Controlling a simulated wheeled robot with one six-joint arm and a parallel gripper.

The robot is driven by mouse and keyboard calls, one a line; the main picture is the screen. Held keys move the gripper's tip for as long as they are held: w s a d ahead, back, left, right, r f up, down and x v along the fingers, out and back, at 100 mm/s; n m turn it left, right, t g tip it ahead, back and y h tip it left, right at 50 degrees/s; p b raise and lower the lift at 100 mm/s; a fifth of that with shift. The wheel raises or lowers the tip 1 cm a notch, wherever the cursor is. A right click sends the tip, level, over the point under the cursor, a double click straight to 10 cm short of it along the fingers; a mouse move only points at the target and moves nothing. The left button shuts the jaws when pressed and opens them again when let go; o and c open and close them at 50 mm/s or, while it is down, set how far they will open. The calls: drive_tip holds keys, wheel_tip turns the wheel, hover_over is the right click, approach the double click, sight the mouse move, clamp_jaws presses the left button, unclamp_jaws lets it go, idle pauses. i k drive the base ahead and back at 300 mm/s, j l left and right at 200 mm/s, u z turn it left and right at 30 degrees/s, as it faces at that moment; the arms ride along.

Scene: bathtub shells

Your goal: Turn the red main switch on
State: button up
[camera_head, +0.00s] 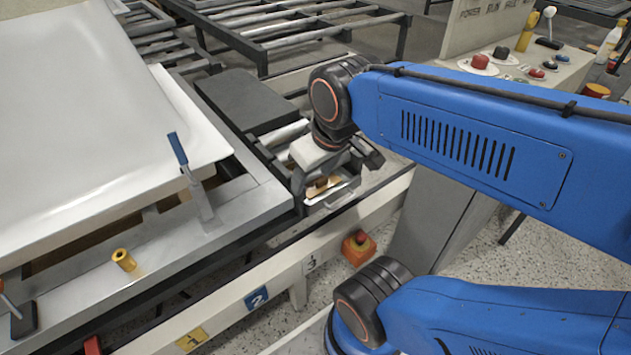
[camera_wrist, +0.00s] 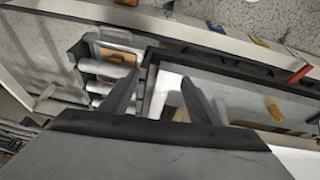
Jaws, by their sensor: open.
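A control panel (camera_head: 520,75) stands at the upper right of the head view, partly behind my blue arm. It carries a large red knob (camera_head: 480,62) on a pale round plate and a smaller red button (camera_head: 536,73). I cannot tell from the picture which one is the main switch. My gripper (camera_head: 328,192) is far to the left of the panel, pointing down over the roller rail. In the wrist view my gripper (camera_wrist: 162,78) shows two spread fingers with nothing between them. The panel does not show in the wrist view.
A white shell (camera_head: 90,130) lies on a metal frame (camera_head: 250,205) at left, with a blue-handled clamp (camera_head: 178,150) on its edge. Roller racks (camera_head: 290,30) stand behind.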

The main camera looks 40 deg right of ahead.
sight(479, 61)
drive_tip(key=z, duration=1.6)
drive_tip(key=l, duration=0.2)
